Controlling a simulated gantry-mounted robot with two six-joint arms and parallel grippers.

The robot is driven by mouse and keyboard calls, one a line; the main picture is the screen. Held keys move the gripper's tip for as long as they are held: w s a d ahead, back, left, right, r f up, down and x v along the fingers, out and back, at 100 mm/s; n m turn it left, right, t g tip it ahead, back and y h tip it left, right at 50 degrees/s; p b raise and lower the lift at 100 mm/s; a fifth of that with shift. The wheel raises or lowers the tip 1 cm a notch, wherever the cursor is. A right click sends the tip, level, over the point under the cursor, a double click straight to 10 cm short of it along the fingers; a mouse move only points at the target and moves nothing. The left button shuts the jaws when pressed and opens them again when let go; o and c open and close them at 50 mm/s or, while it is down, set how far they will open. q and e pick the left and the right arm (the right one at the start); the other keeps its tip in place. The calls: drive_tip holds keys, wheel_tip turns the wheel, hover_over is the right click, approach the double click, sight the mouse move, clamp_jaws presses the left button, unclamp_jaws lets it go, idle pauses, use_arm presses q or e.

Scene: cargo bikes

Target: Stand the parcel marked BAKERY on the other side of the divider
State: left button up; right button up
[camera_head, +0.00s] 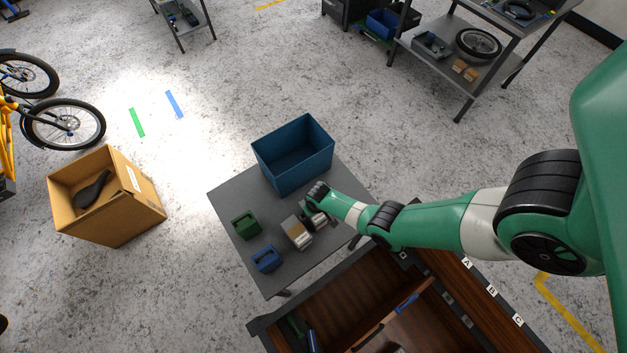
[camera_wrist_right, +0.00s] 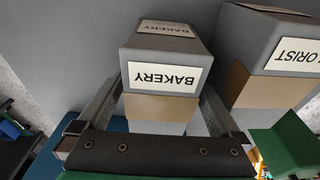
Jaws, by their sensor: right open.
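The parcel marked BAKERY (camera_wrist_right: 165,75) is grey with a tan band and white labels; its lettering is upside down in the right wrist view. It stands on the small grey table. My right gripper (camera_head: 318,217) is open, with one finger on each side of this parcel; contact is unclear. In the head view the gripper largely hides it. A similar parcel, its label reading "LORIST" (camera_wrist_right: 275,55), stands close beside it and also shows in the head view (camera_head: 297,233). The divider (camera_head: 368,338) crosses the wooden cargo bed at the bottom. My left gripper is not in view.
A blue bin (camera_head: 305,175), a green container (camera_head: 246,225) and a small blue container (camera_head: 266,259) share the table (camera_head: 232,195). The cargo bed (camera_head: 305,300) has rim labels A, B and C. A cardboard box (camera_head: 120,220) stands on the floor at left.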

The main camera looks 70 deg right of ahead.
drive_tip(key=shift+c, duration=0.3)
clamp_jaws()
drive_tip(key=shift+r, duration=0.1)
